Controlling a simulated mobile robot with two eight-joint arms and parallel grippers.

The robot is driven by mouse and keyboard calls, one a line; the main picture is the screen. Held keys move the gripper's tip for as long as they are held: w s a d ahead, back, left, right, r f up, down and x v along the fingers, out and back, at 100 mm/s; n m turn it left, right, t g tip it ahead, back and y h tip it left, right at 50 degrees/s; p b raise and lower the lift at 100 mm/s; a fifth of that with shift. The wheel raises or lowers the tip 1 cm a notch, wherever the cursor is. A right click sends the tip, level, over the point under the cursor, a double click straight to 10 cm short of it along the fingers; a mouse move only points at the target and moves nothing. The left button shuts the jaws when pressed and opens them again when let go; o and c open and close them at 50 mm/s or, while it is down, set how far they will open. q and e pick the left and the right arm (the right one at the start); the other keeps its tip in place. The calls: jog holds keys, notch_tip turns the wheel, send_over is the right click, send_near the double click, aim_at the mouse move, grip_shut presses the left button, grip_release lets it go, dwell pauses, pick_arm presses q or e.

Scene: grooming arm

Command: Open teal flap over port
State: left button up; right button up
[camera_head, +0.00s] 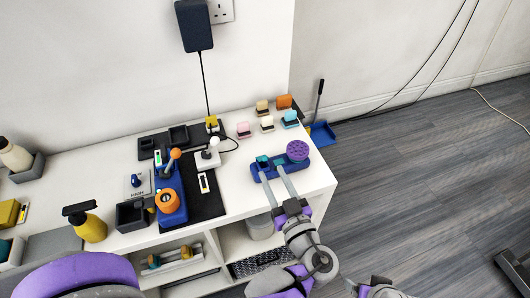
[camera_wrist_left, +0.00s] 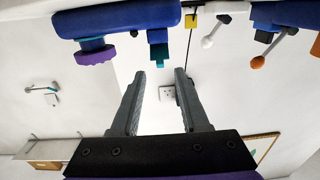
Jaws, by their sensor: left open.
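The blue device (camera_head: 290,165) with a round purple knob (camera_head: 298,150) lies near the right end of the white table. A small teal flap (camera_head: 263,161) sits at its left part. In the left wrist view, the blue body (camera_wrist_left: 125,20) runs along the top, with the purple knob (camera_wrist_left: 95,56) at left and the teal flap (camera_wrist_left: 158,50) hanging below it in the picture. My left gripper (camera_head: 270,180) is open and empty, its two fingers reaching toward the device. In the wrist view, the flap shows between and beyond the fingertips (camera_wrist_left: 160,75). The port is not clearly visible.
Left of the device are a white joystick (camera_head: 208,155), a black mat (camera_head: 205,200) and a blue stand with orange parts (camera_head: 170,195). Several small colored blocks (camera_head: 267,122) stand behind it. A yellow spray bottle (camera_head: 90,225) stands at the front left.

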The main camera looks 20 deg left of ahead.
aim_at(264, 157)
pick_arm(q)
jog(key=b+x, duration=0.1)
jog(key=x, duration=0.8)
jog(key=shift+w+a, duration=0.15)
jog(key=shift+w, duration=0.1)
grip_shut()
